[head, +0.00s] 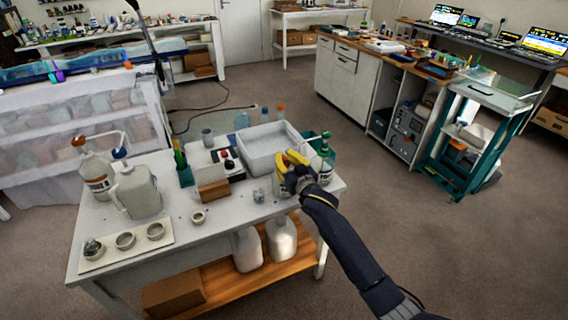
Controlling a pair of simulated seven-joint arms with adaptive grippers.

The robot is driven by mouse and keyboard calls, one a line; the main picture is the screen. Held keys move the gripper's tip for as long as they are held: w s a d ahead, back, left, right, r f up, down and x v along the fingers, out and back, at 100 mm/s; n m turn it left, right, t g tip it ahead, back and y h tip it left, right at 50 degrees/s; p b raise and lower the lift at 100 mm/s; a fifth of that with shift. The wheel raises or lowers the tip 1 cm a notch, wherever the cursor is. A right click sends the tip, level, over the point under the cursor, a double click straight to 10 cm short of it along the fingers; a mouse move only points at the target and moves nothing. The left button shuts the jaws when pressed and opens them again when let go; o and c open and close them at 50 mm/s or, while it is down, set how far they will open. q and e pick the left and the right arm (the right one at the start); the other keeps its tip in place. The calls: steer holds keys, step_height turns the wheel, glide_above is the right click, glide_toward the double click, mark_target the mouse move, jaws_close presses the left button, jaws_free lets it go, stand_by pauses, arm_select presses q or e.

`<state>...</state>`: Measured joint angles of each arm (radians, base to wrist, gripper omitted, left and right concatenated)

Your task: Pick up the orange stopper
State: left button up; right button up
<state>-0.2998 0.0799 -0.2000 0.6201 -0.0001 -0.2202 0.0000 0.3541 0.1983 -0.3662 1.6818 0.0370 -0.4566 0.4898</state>
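My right gripper (287,162) reaches over the right part of the white work table (235,206) from the lower right. Its yellow fingertips are beside a light-coloured cup or jar (283,186), and the view is too small to show their gap or anything between them. A small orange top (281,107) shows on a slim bottle behind the white tray. An orange-brown cap (78,141) sits on a white jug at the table's left. I cannot tell which of these is the orange stopper. My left gripper is not in view.
A white tray (258,164) fills the back right of the table, with a green-topped bottle (325,152) right of the gripper. A large jug (138,190) and a board with small cups (112,257) stand left. The table's front middle is mostly clear.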

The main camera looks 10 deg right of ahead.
mark_target(285, 157)
jaws_close()
steer(key=shift+r, duration=0.1)
step_height(285, 157, up, 23)
steer(key=shift+r, duration=0.2)
stand_by(0.9)
steer(key=shift+f, duration=0.15)
